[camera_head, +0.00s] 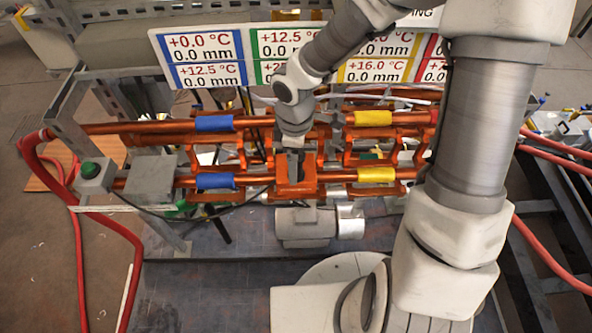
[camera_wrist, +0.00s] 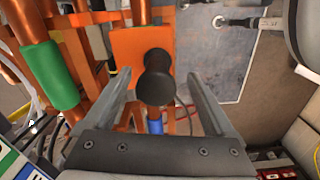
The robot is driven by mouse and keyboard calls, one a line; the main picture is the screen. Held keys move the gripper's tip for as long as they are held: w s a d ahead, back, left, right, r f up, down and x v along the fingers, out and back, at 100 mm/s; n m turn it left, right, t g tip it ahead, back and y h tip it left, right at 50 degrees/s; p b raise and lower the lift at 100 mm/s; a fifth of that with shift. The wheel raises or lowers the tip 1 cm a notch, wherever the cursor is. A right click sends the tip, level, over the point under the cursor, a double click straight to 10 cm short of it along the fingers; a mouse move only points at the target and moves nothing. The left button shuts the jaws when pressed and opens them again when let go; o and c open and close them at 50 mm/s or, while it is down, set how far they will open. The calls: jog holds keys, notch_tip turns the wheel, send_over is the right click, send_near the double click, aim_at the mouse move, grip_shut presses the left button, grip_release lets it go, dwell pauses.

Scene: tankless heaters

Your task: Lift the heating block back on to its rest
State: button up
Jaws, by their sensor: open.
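The heating block (camera_head: 297,188) appears to be the orange block on the copper-coloured pipes, below my gripper (camera_head: 291,158) in the head view. In the wrist view the orange block (camera_wrist: 127,45) carries a black rounded knob (camera_wrist: 155,78). My gripper (camera_wrist: 160,84) is open, with one finger on each side of the knob. A gap shows between each finger and the knob, and I cannot tell any contact. I cannot make out which part is the rest.
Copper pipes with blue sleeves (camera_head: 215,181) and yellow sleeves (camera_head: 376,175) run left and right of the block. A display panel (camera_head: 245,62) stands behind. A green button box (camera_head: 92,174) is at left. Red hoses (camera_head: 133,240) loop at the sides. A grey motor (camera_head: 305,228) sits in front.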

jog(key=f, duration=0.3)
jog(key=shift+w+f+b, duration=0.2)
jog(key=shift+f+b, duration=0.1)
jog(key=shift+f, duration=0.05)
grip_shut()
jog(key=shift+r, duration=0.1)
